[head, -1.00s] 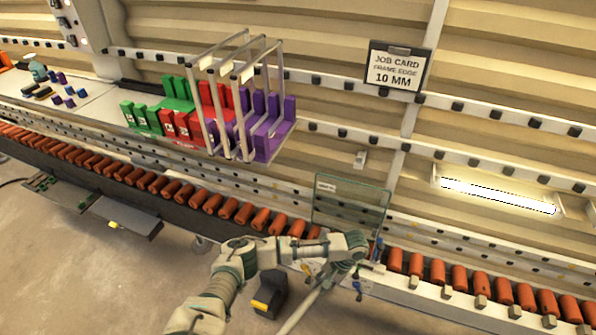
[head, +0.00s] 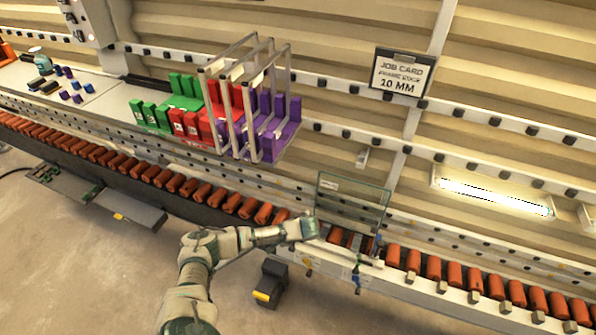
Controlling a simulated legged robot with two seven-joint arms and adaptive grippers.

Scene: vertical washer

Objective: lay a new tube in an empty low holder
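One arm of mine comes up from the lower left, and I take it as my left arm. Its gripper end (head: 311,228) is over the conveyor, just left of the glass pane (head: 353,205). The fingers are too small and hidden to tell whether they are open or shut. A thin pale rod-like shape (head: 240,258) slants behind the forearm; I cannot tell whether it is a tube or held. Small blue fittings (head: 356,282) sit on the conveyor's front below the pane. I cannot make out a low holder. My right gripper is not in view.
Orange rollers (head: 430,268) line the conveyor. Green (head: 160,113), red (head: 192,122) and purple (head: 280,138) slotted blocks stand behind it, with upright metal frames (head: 245,90) in the red and purple ones. A black-and-yellow pedal (head: 270,285) is on the floor. A job card (head: 400,78) reads 10 MM.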

